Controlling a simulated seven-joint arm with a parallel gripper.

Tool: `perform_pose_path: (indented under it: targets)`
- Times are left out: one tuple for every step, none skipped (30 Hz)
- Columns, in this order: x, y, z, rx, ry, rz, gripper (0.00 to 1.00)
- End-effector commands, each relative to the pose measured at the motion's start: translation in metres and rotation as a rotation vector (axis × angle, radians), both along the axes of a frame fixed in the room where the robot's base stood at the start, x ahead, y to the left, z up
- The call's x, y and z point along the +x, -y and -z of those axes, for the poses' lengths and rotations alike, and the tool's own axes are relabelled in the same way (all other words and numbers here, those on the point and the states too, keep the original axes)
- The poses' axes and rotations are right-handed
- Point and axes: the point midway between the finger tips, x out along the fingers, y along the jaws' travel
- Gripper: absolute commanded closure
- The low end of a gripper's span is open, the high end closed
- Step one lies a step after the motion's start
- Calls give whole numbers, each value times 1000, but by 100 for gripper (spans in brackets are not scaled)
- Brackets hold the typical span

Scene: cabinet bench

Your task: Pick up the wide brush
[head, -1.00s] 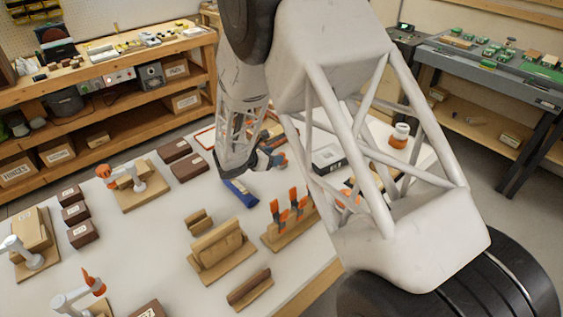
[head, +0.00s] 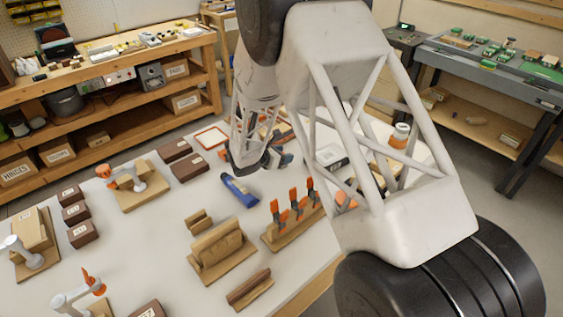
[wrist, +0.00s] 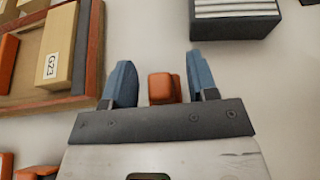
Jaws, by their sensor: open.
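I cannot pick out the wide brush for certain. A blue, flat-looking item (head: 238,190) lies on the white table in the head view, left of and nearer than my gripper (head: 279,160). What it is cannot be made out. In the wrist view my gripper (wrist: 162,84) is open, with its two blue-grey fingers apart. A small orange-brown piece (wrist: 165,88) shows between the fingers; whether it touches them, or what it belongs to, cannot be told. In the head view my arm hides part of the table.
A wooden tray with a block marked G23 (wrist: 56,45) is at the left of the wrist view. A dark box with white slats (wrist: 235,14) is at upper right. Orange clamps (head: 293,203) stand upright on a wooden base (head: 283,238). Bare table lies around the blue item.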

Motion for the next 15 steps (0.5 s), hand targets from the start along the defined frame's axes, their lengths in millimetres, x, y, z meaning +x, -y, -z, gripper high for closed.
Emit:
perform_pose_path:
  targets:
    - [3, 3, 2, 0, 0, 0, 47]
    - [5, 5, 3, -1, -1, 0, 47]
    - [6, 6, 4, -1, -1, 0, 47]
    - [7, 7, 5, 0, -1, 0, 47]
    - [8, 8, 5, 0, -1, 0, 47]
    - [8, 8, 5, 0, -1, -1, 47]
    - [8, 8, 5, 1, 0, -1, 47]
    - [8, 8, 5, 0, -1, -1, 47]
    - [8, 8, 5, 1, 0, -1, 47]
    - [8, 8, 5, 1, 0, -1, 47]
    - [8, 8, 5, 0, 0, -1, 47]
    - [8, 8, 5, 0, 0, -1, 47]
    - [8, 8, 5, 0, 0, -1, 47]
    - [8, 8, 5, 0, 0, -1, 47]
    - [8, 8, 5, 0, 0, -1, 47]
